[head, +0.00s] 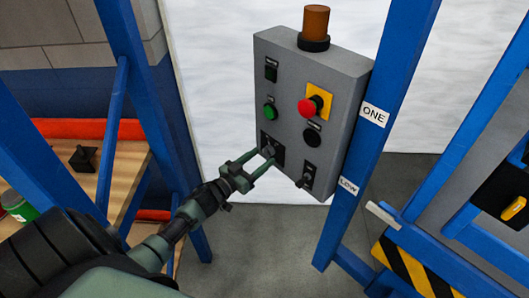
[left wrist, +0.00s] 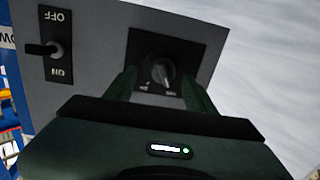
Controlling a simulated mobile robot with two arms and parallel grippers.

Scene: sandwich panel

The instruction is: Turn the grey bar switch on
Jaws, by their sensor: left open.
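The grey bar switch (left wrist: 160,72) is a rotary knob with a bar-shaped grip on a black square plate. It shows in the left wrist view, which is turned upside down, and at the lower left of the grey control panel (head: 345,95) in the head view (head: 269,151). Small labels on its plate are too blurred to read. My left gripper (head: 258,161) is open in front of it. Its two fingers stand on either side of the knob in the left wrist view (left wrist: 161,92). I cannot tell whether they touch it. My right gripper is not in view.
A black toggle (left wrist: 40,49) marked OFF and ON is nearby on the panel. A red button (head: 307,107), a green button (head: 269,112) and a black button (head: 312,138) sit above. Blue posts (head: 380,100) flank the panel; a wooden shelf (head: 130,165) is at left.

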